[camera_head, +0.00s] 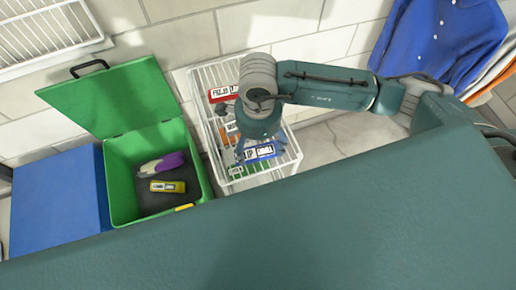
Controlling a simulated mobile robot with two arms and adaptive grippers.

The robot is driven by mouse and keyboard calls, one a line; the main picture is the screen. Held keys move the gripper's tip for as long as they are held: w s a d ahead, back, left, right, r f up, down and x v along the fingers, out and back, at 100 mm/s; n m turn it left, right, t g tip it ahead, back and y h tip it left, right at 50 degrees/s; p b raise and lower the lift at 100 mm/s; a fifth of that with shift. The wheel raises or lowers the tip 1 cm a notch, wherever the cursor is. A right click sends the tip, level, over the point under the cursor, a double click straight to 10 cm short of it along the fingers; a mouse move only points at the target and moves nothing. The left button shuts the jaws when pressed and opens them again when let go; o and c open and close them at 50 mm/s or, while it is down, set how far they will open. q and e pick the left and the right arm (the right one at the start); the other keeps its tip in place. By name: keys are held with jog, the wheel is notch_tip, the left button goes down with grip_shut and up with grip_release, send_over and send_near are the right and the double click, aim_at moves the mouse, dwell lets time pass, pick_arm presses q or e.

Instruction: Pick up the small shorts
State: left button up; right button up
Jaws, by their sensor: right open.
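I cannot make out any small shorts in this view. My right gripper (257,143) is open and points down over the white wire basket (195,92), partly hidden by its own wrist. Its fingers are close to a blue labelled pack (262,152) in the basket; I cannot tell whether they touch. A red-labelled pack (222,92), an orange-labelled one (231,127) and a green one (243,171) also lie in the basket. My arm hides part of the basket's inside. My left gripper is not in view.
A green box (120,205) with its lid (115,98) raised stands left of the basket. It holds a purple and white item (162,165) and a yellow pack (168,186). A blue box (55,195) stands further left. Clothes (440,40) hang at the upper right.

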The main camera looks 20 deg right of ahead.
aim_at(259, 152)
jog(key=f+p, duration=0.1)
jog(key=f, duration=0.2)
jog(key=shift+s+d+f+p, duration=0.1)
jog(key=shift+s+f+p, duration=0.1)
jog(key=shift+f+p, duration=0.15)
jog(key=shift+w+f, duration=0.1)
jog(key=shift+f, duration=0.5)
jog(key=c, duration=1.3)
jog(key=shift+c, duration=0.2)
jog(key=shift+r, duration=0.1)
